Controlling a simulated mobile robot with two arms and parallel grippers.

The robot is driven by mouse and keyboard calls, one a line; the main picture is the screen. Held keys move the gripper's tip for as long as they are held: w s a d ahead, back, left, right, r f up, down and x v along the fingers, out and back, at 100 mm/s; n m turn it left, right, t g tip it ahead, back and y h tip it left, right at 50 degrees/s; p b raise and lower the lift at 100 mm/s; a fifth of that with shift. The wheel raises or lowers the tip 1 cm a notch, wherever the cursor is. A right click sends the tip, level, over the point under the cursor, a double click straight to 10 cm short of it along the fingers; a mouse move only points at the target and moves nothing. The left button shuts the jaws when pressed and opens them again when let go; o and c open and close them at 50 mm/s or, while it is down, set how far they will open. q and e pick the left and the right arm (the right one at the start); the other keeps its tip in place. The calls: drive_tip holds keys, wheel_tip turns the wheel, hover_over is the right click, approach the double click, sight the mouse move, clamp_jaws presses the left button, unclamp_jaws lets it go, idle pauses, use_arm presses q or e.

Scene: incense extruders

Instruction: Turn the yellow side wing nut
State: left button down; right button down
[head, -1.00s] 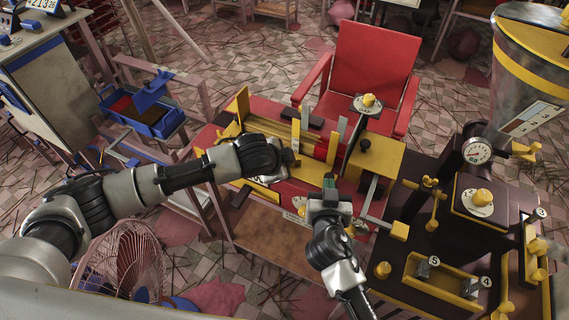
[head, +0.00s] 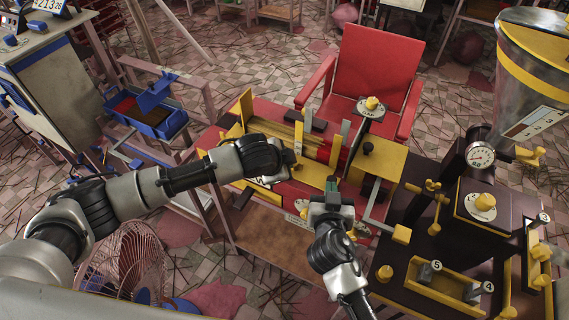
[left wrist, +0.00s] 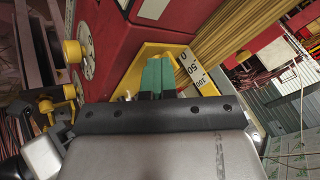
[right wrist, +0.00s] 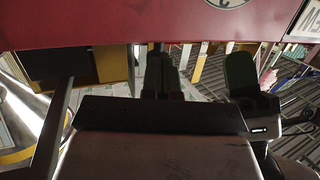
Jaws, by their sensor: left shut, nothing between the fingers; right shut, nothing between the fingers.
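A yellow winged part (head: 530,156) shows beside the gauge on the dark machine at the right, below its hopper. Another yellow cross-shaped handle (head: 432,187) stands on that machine's left side. I cannot tell for sure which is the side wing nut. My right gripper (head: 332,185), with green fingertips, is shut and empty in front of the red machine, left of the dark one and apart from both yellow parts. My left gripper (left wrist: 156,76) is shut and empty over the red machine, near a yellow bracket with a ruler; its fingertips are mostly hidden in the head view.
The red machine (head: 272,112) holds a bundle of yellow sticks. A red chair (head: 375,65) stands behind it. A yellow box marked 5 and 4 (head: 440,285) sits on the dark machine. A pink fan (head: 125,265) and a blue tray (head: 155,120) are at the left.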

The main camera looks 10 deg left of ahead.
use_arm(q)
drive_tip(key=shift+a+f, duration=0.15)
drive_tip(key=shift+a, duration=0.15)
drive_tip(key=shift+s+a, duration=0.3)
drive_tip(key=shift+a, duration=0.25)
use_arm(e)
drive_tip(key=shift+w+a, duration=0.1)
use_arm(q)
drive_tip(key=s+a+r, duration=0.3)
drive_tip(key=a+r, duration=0.2)
drive_tip(key=r, duration=0.3)
drive_tip(key=v, duration=1.2)
drive_tip(key=shift+s, duration=0.1)
